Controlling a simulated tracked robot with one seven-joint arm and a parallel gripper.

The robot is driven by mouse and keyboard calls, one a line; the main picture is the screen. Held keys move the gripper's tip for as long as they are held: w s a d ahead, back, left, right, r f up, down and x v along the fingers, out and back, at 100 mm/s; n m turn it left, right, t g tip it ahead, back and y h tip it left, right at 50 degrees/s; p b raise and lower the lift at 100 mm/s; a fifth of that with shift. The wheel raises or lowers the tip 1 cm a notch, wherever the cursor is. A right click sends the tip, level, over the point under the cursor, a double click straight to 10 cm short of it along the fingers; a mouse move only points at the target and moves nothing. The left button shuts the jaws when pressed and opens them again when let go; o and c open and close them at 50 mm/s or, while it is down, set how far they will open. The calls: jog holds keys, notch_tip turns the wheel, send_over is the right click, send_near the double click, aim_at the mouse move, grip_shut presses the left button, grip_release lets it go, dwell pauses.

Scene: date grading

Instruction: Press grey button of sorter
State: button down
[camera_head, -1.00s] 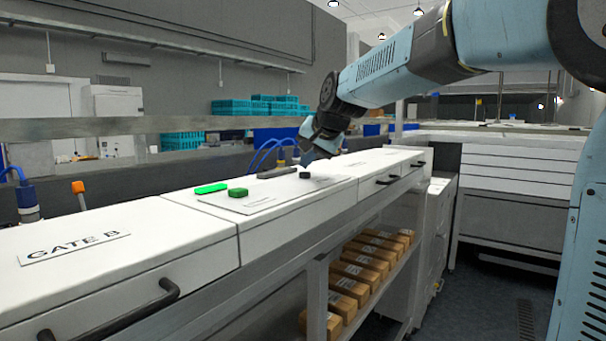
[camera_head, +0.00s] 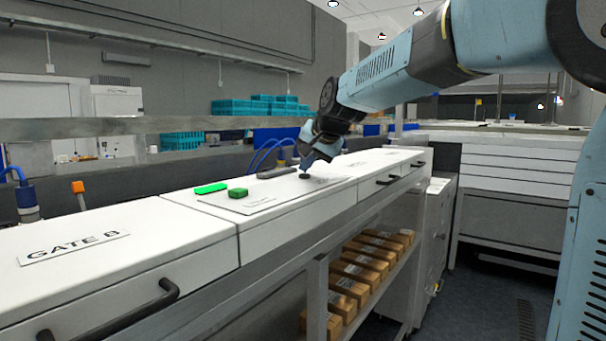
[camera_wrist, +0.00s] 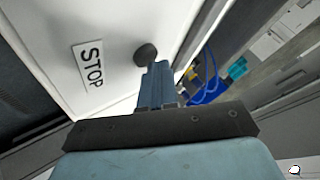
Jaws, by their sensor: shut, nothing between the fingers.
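The grey button (camera_head: 304,177) is a dark round knob on the white sorter top (camera_head: 290,207), right of a green button (camera_head: 238,193). In the wrist view the round button (camera_wrist: 145,53) shows beyond my fingertips, near a STOP label (camera_wrist: 90,65). My gripper (camera_head: 305,165) points down with its tip right above the button, touching or almost touching it; I cannot tell which. In the wrist view my gripper (camera_wrist: 156,66) has its blue fingers together, with nothing between them. The fingertips overlap the button's edge in that view.
A lit green bar (camera_head: 210,188) and a dark grey bar (camera_head: 277,172) lie on the sorter top behind the buttons. Blue hoses (camera_head: 265,152) run behind it. A black handle (camera_head: 110,322) sticks out at the front left. Brown boxes (camera_head: 363,268) fill the shelf below.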

aim_at(307, 174)
jog(key=shift+r, duration=0.85)
jog(key=shift+r, duration=2.5)
jog(key=s+d+f+n+g+h, duration=0.1)
jog(key=s+d+f, duration=0.5)
jog(key=s, duration=0.5)
jog(key=s+d+f+n+h, duration=0.1)
jog(key=s+d+f+h, duration=0.1)
jog(key=s+d+f, duration=0.5)
jog(key=s+d+f+n+g+h, duration=0.1)
jog(key=s+d+f, duration=0.6)
jog(key=s, duration=0.8)
jog(key=shift+f+g, duration=0.3)
jog(key=shift+f, duration=0.4)
